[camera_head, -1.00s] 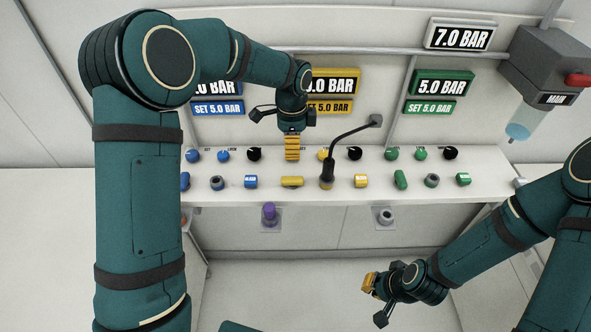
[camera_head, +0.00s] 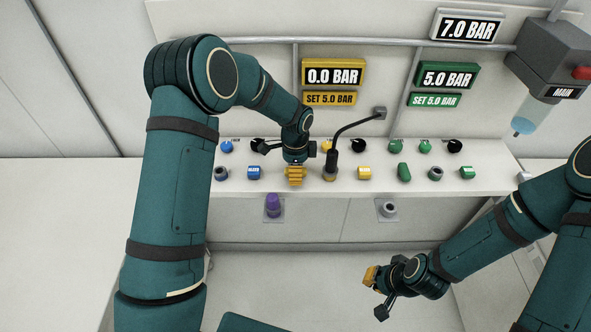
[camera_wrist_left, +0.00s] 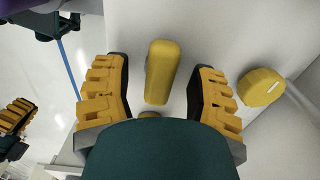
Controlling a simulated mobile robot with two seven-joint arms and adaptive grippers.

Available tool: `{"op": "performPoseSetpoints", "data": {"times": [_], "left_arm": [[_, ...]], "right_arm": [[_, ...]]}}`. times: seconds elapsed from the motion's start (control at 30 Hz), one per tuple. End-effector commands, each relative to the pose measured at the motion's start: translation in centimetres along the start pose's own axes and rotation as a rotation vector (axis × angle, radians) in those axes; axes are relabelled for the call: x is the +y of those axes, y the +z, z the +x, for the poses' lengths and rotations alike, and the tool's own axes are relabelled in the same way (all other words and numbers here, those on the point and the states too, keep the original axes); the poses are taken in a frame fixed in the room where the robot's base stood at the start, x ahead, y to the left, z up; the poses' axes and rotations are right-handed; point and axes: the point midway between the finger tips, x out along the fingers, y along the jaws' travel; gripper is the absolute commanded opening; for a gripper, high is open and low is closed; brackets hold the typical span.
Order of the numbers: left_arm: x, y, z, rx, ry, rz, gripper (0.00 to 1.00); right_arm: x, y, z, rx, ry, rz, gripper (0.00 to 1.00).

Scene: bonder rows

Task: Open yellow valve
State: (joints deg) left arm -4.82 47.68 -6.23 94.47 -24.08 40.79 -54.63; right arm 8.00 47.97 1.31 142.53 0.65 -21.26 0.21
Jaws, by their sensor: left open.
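The yellow valve handle (camera_wrist_left: 162,72) is an elongated yellow bar in the left wrist view. It lies between the two spread fingers of my left gripper (camera_wrist_left: 158,98), with a gap visible on each side. In the head view my left gripper (camera_head: 295,175) is down at the panel's front row and hides the valve. The yellow display (camera_head: 333,73) reads 0.0 BAR, with SET 5.0 BAR below it. My right gripper (camera_head: 374,294) hangs in front of the panel at lower right, apart from the controls; its finger gap is unclear.
A round yellow knob (camera_wrist_left: 260,87) sits close to the right finger. Green controls (camera_head: 404,172) are further right, a blue one (camera_head: 254,173) left. A purple piece (camera_head: 273,205) is on the front below.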

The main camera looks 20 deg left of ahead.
Motion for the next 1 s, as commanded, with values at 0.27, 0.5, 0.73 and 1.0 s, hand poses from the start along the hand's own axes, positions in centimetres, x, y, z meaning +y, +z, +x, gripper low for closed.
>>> {"op": "performPoseSetpoints", "data": {"times": [0.27, 0.5, 0.73, 1.0], "left_arm": [[-0.01, 0.0, 0.0, 0.0, 0.0, 0.0, 0.39], [0.0, -0.02, 0.01, 0.0, 0.0, 0.0, 0.0], [0.03, -0.02, 0.06, 0.0, 0.001, -0.006, 0.0], [0.06, -0.05, 0.17, -0.001, 0.001, -0.093, 0.0]], "right_arm": [[-0.01, 0.0, 0.0, 0.0, 0.0, 0.0, 0.0], [0.0, 0.0, 0.0, 0.0, 0.0, 0.0, 0.0], [0.01, 0.01, 0.04, 0.0, 0.0, 0.0, 0.0], [0.18, 0.08, 0.56, 0.0, 0.001, 0.0, 0.0]]}}
